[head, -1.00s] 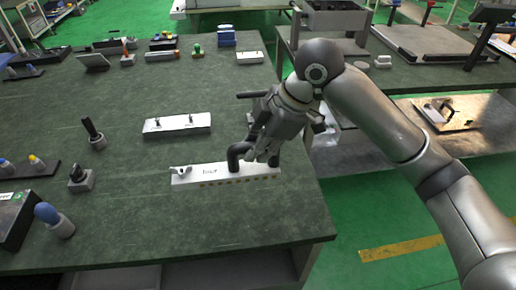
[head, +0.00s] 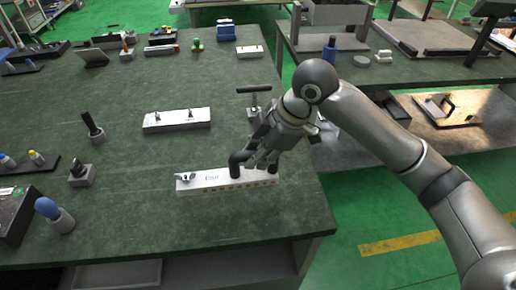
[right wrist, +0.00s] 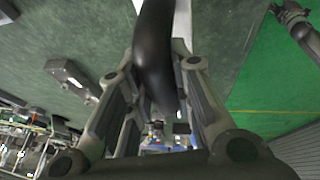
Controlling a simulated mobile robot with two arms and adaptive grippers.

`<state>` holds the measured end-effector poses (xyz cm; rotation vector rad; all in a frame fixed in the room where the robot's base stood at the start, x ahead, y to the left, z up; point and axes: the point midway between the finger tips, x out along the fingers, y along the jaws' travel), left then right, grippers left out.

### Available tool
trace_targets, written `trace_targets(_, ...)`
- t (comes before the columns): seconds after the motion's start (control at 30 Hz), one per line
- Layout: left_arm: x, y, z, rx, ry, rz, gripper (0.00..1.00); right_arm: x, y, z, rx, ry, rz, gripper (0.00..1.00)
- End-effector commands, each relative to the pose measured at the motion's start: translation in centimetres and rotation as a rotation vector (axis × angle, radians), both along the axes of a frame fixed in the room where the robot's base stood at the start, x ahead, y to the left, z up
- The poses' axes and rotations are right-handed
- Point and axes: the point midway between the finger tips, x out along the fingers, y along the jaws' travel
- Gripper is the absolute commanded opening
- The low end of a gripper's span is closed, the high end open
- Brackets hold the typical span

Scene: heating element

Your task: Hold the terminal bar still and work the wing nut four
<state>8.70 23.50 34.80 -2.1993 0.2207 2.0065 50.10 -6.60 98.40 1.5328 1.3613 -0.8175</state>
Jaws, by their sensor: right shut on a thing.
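The white terminal bar (head: 210,184) lies on the green table near its front edge, with a small dark label too blurred to read surely. A wing nut (head: 186,177) stands on its left end. A bent black handle (head: 236,163) rises from the bar's right half. My right gripper (head: 257,160) is shut on this handle from the right. In the right wrist view the handle (right wrist: 153,55) runs between the fingers (right wrist: 155,95), and they hide part of the bar. A gripper (right wrist: 292,14), likely my left, shows small at that view's top right corner; its jaws are unclear.
A second white bar (head: 165,119) with small posts lies farther back. Black and blue knobs on grey blocks, such as a blue one (head: 55,215), stand at the left. A second table (head: 350,67) stands at the right.

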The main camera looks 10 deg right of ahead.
Motion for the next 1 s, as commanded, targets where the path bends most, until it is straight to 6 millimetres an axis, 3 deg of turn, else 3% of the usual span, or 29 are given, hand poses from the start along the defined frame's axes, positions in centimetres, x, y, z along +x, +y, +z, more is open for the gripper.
trace_targets(1.0,0.0,0.0,0.0,0.0,0.0,0.0,0.48,0.0,0.0,-5.1,0.001,-0.001,-0.001,0.0)
